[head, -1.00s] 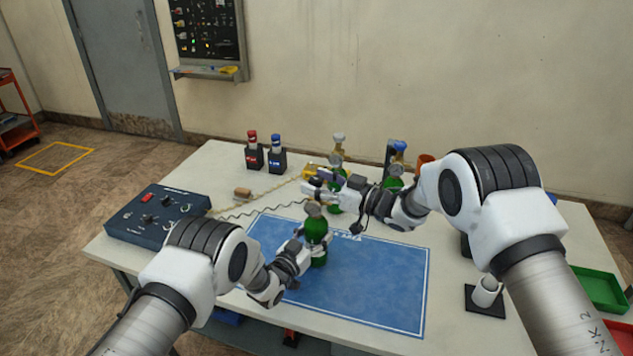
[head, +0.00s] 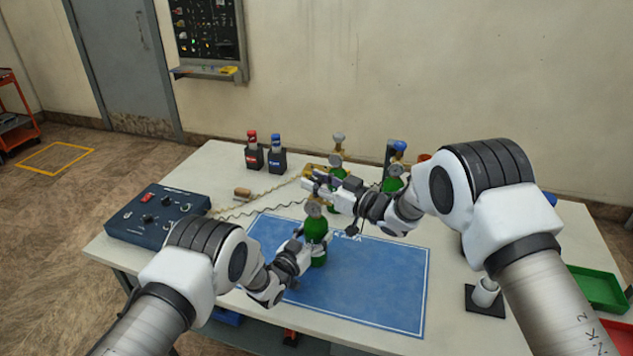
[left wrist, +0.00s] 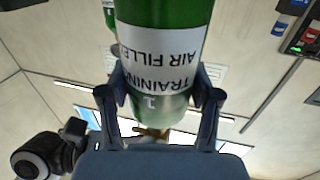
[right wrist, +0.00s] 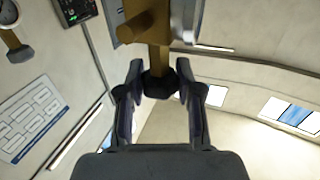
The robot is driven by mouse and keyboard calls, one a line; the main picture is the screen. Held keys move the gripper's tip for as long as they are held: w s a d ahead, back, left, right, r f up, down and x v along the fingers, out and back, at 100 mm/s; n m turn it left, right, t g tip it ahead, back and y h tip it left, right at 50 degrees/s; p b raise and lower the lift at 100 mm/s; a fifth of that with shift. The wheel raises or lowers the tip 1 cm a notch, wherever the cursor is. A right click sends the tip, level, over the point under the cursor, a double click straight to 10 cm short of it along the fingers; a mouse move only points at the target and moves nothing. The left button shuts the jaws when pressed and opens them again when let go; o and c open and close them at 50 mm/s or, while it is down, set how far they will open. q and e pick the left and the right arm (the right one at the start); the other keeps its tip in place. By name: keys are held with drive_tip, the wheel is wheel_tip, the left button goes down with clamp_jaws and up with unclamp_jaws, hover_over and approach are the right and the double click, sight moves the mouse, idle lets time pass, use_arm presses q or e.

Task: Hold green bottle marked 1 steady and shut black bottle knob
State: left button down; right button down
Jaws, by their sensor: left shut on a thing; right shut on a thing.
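The green bottle marked 1 (head: 316,229) stands upright on the blue mat (head: 375,292), with a gauge (head: 313,210) near its top. My left gripper (head: 308,248) is shut around its lower body. My right gripper (head: 311,184) is at the top of this bottle. In the right wrist view the black knob (right wrist: 159,84) sits between its fingertips, with the brass valve (right wrist: 159,55) beyond. In the head view the gripper hides the knob.
Two other green bottles, one with a grey knob (head: 338,137) and one with a blue knob (head: 400,146), stand behind my right gripper. A blue control box (head: 157,214) is at the left. A green tray (head: 598,288) is at the right. The mat's front is clear.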

drive_tip(key=shift+m+t+h, duration=2.3)
drive_tip(key=shift+t+h, duration=0.2)
drive_tip(key=shift+h, duration=0.3)
drive_tip(key=c, duration=0.7)
unclamp_jaws()
drive_tip(key=shift+c, duration=0.2)
drive_tip(key=v, duration=1.2)
drive_tip(key=shift+s+a+r, duration=0.1)
